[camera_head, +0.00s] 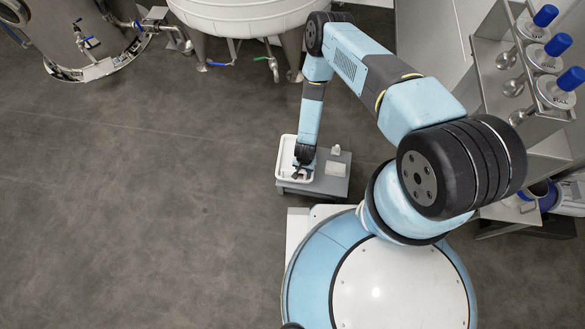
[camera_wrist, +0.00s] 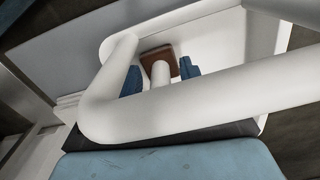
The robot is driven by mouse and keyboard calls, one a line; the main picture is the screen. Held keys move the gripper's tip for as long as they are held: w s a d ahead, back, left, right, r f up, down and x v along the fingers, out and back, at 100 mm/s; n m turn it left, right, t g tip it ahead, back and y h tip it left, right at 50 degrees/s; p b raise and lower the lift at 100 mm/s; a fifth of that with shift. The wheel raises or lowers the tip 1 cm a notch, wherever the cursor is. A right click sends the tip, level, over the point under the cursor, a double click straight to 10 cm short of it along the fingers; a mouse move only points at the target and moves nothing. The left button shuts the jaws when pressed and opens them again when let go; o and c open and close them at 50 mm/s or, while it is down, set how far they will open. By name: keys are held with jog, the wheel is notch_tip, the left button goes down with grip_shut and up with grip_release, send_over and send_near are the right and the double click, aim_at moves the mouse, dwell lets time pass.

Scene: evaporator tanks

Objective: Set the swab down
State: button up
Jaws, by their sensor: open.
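The swab (camera_wrist: 160,70) shows in the wrist view as a short white shaft with a reddish-brown square head. It appears to lie in a white tray (camera_head: 281,160), whose thick rounded rim (camera_wrist: 215,103) crosses the front of the wrist view. My gripper (camera_wrist: 161,76) is open, with one blue fingertip on each side of the swab's shaft and a gap visible on both sides. In the head view my gripper (camera_head: 301,173) is low over the tray. The swab cannot be made out there, and the rim hides part of it in the wrist view.
The tray stands on a small grey table (camera_head: 335,185) with a pale box (camera_head: 336,169) and a small white item (camera_head: 336,150) to its right. A grey rack (camera_head: 500,90) with blue-topped items is at right. Large tanks (camera_head: 245,15) stand behind. The floor at left is clear.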

notch_tip(320, 180, up, 12)
dwell(0.6)
